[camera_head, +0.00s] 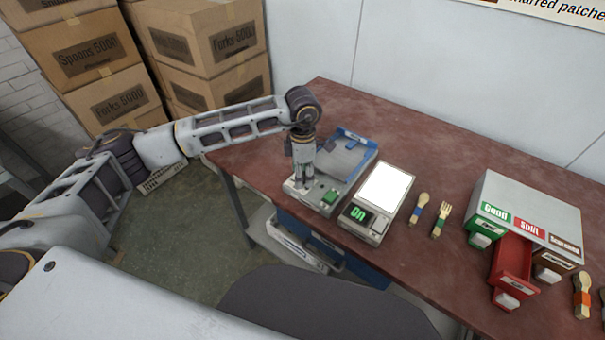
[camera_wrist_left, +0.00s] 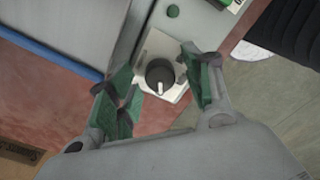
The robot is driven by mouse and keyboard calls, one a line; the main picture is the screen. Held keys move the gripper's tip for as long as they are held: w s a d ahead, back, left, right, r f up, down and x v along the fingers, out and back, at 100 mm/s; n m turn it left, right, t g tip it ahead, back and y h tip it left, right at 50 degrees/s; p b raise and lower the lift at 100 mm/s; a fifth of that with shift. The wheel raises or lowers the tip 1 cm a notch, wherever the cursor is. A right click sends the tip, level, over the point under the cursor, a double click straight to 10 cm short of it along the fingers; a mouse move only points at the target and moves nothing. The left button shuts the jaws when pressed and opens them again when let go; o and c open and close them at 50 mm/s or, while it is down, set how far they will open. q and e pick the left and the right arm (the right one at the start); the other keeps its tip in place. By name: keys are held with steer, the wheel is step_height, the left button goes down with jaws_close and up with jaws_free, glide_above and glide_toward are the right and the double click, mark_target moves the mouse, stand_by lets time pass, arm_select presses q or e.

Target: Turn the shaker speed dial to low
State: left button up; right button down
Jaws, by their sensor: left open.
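The shaker (camera_head: 347,178) is a grey box with a blue-edged tray on top, near the left end of the red table. Its speed dial (camera_wrist_left: 160,74) is a dark round knob with a white pointer mark, seen from above in the left wrist view. The pointer points toward the bottom of that view. My left gripper (camera_head: 299,186) points down over the shaker's front left corner and hides the dial in the head view. Its green-padded fingers (camera_wrist_left: 156,80) are open, one on each side of the dial; I cannot tell whether they touch it. My right gripper is not in view.
A green button (camera_head: 330,197) is beside the gripper. A scale (camera_head: 378,206) reading "0n"-like green characters stands right of the shaker. A wooden spoon (camera_head: 419,208) and fork (camera_head: 441,220) lie beyond it. A sorting box (camera_head: 530,205) with an open red drawer (camera_head: 511,262) stands farther right.

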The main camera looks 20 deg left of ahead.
arm_select(q)
step_height(320, 180, up, 12)
steer(key=shift+f, duration=0.25)
stand_by(0.4)
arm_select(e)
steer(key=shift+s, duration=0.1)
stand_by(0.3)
arm_select(q)
step_height(320, 180, up, 10)
steer(key=p, duration=1)
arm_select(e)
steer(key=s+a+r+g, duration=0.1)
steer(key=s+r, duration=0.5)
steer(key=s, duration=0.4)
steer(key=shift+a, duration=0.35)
